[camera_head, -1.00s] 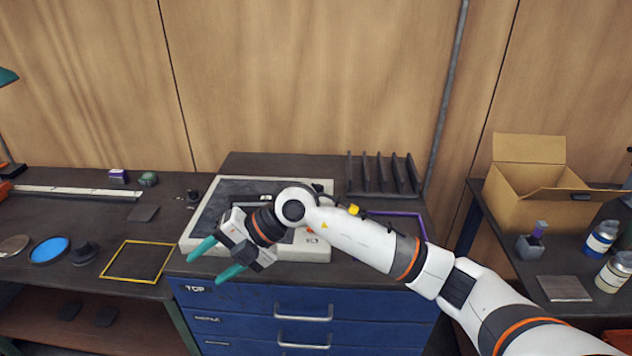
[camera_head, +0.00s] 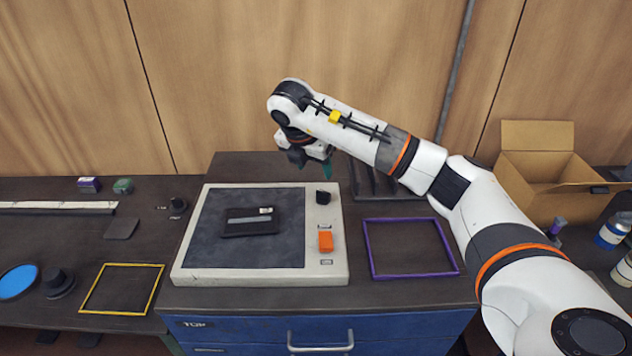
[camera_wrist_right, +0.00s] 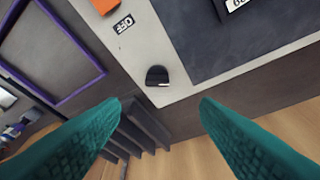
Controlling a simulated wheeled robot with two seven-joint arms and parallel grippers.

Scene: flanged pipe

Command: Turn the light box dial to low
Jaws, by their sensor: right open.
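The light box (camera_head: 190,262) is a flat pale box with a dark panel, lying on the dark bench top. Its black dial (camera_head: 323,197) sits at the far right corner of the pale border. In the right wrist view the dial (camera_wrist_right: 157,76) shows a small white mark and lies between and beyond the fingers. An orange switch (camera_head: 326,241) is on the same border, nearer the front. My right gripper (camera_head: 315,166) is above the box's far right corner, open and empty, apart from the dial; its green fingers (camera_wrist_right: 160,104) are spread wide. My left gripper is not in view.
A purple frame (camera_head: 372,262) lies right of the box, a yellow frame (camera_head: 160,280) left. A dark item (camera_head: 235,228) lies on the panel.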

